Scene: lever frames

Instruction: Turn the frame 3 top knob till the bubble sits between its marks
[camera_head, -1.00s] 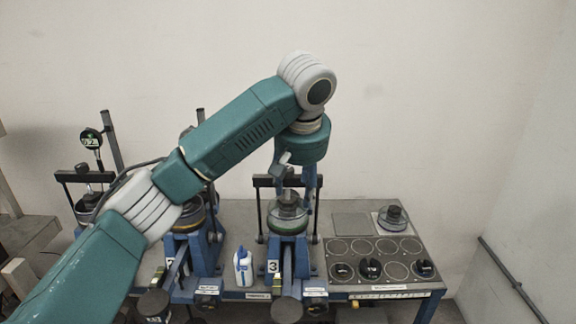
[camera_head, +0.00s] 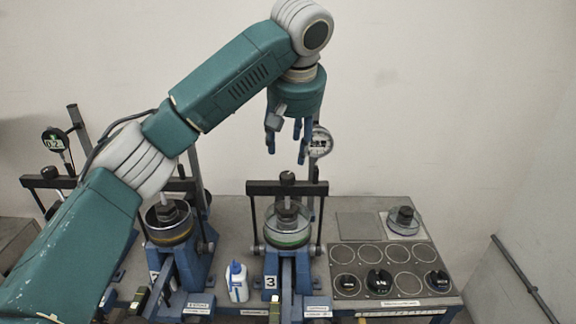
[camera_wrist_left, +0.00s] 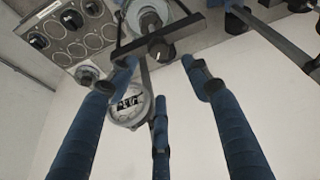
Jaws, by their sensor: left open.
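Frame 3 (camera_head: 273,264) is a blue stand with a "3" label near the middle of the bench. Its black top knob (camera_head: 287,178) sits on a dark crossbar (camera_head: 262,188) above a round glass cell. In the left wrist view the knob (camera_wrist_left: 160,48) shows on the crossbar, beyond the fingertips. My left gripper (camera_head: 287,146) is open and empty, pointing down above the knob and apart from it. Its three blue fingers (camera_wrist_left: 159,76) also show spread in the left wrist view. I cannot make out a bubble or its marks. My right gripper is not in view.
A dial gauge (camera_head: 320,141) stands close right of my fingers. Another frame (camera_head: 172,228) with a cell stands to the left, partly behind my arm. A white bottle (camera_head: 237,281) stands between them. A panel with black weights (camera_head: 379,281) lies right.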

